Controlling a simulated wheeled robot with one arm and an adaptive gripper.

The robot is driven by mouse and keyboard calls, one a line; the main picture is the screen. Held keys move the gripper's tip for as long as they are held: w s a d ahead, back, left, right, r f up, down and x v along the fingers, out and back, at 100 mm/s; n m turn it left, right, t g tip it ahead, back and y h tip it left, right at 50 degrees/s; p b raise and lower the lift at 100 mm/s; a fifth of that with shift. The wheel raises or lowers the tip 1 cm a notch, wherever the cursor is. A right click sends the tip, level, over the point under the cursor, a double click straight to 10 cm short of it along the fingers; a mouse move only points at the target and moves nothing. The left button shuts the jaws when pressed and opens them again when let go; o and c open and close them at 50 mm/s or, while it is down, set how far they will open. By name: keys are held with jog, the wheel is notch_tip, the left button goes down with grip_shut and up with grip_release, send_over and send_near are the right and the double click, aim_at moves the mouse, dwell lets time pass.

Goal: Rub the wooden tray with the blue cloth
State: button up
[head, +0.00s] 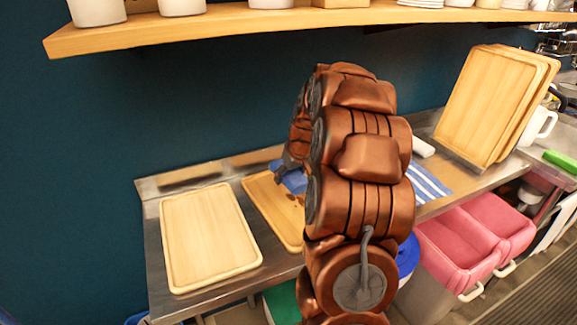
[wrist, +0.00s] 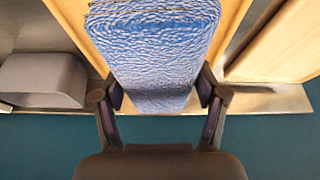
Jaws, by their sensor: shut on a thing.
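My gripper (wrist: 160,96) is shut on the blue cloth (wrist: 152,45), a textured pad between its two fingers. In the head view the cloth (head: 293,179) shows beside my arm, over the back part of a wooden tray (head: 265,195) on the metal counter. This tray has some dark brown spots near my arm, which hides its right side. In the wrist view the tray (wrist: 70,14) shows on both sides of the cloth. I cannot tell whether the cloth touches it. My fingertips are hidden in the head view.
A second, bare wooden tray (head: 208,238) lies to the left. A blue-striped towel (head: 428,183) lies right of my arm. Several trays (head: 492,103) stand upright farther right. A shelf (head: 220,27) runs above. Pink bins (head: 460,240) are below the counter. A grey block (wrist: 42,80) shows in the wrist view.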

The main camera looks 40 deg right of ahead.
aim_at(298, 198)
jog(key=d, duration=0.2)
jog(key=shift+s+d+r, duration=0.1)
jog(key=shift+s+d, duration=0.05)
jog(key=shift+d, duration=0.15)
jog(key=shift+f, duration=3.4)
jog(key=shift+s+f+p, duration=0.1)
jog(key=shift+f+p, duration=0.2)
jog(key=shift+f, duration=0.4)
jog(key=shift+s+a+r+p, duration=0.15)
jog(key=shift+s+r+p, duration=0.1)
jog(key=shift+s, duration=0.15)
jog(key=shift+s+a+r+p, duration=0.1)
jog(key=shift+s+p, duration=0.1)
jog(key=shift+s, duration=0.15)
jog(key=shift+s+a+p, duration=0.1)
jog(key=shift+s+p, duration=0.3)
jog(key=shift+s, duration=0.35)
jog(key=shift+s+p, duration=0.35)
jog(key=shift+s, duration=0.05)
jog(key=shift+r+p, duration=0.1)
jog(key=shift+p, duration=0.3)
jog(key=w+b, duration=0.2)
jog(key=shift+w+d+f, duration=0.2)
jog(key=shift+w+f, duration=0.15)
jog(key=shift+w+d+r+b, duration=0.15)
jog(key=shift+w+b, duration=0.15)
jog(key=shift+w, duration=0.45)
notch_tip(298, 198, up, 2)
jog(key=shift+s+r, duration=0.15)
jog(key=shift+r, duration=2.8)
